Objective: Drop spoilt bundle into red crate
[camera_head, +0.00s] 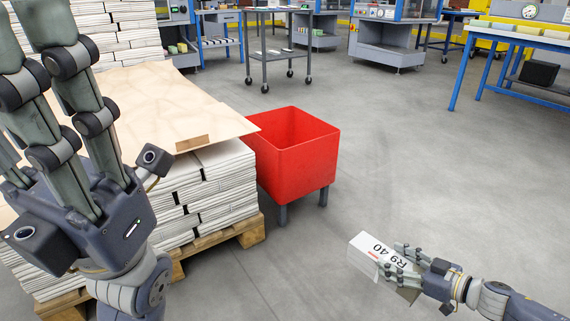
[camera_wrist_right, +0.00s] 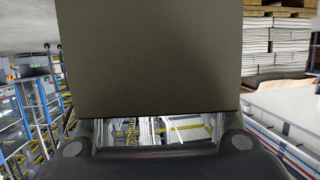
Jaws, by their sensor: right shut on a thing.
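The red crate (camera_head: 292,165) stands open on dark legs in the middle of the head view, beside the paper stack. My right gripper (camera_head: 402,262) is at the lower right, shut on a white bundle (camera_head: 364,255) marked "R9 40". It holds the bundle to the right and nearer than the crate, apart from it. In the right wrist view a dark flat face (camera_wrist_right: 150,60), seemingly the bundle, fills the middle. My left gripper (camera_head: 60,110) is large at the left, its fingers straight and spread, with no held thing visible. Its fingertips run out of frame.
Stacked newspapers (camera_head: 212,190) on a wooden pallet (camera_head: 240,233) stand left of the crate, with a tan sheet (camera_head: 165,105) on top overhanging towards it. A grey trolley (camera_head: 278,55) and blue-legged table (camera_head: 500,60) are farther back. Floor right of the crate is clear.

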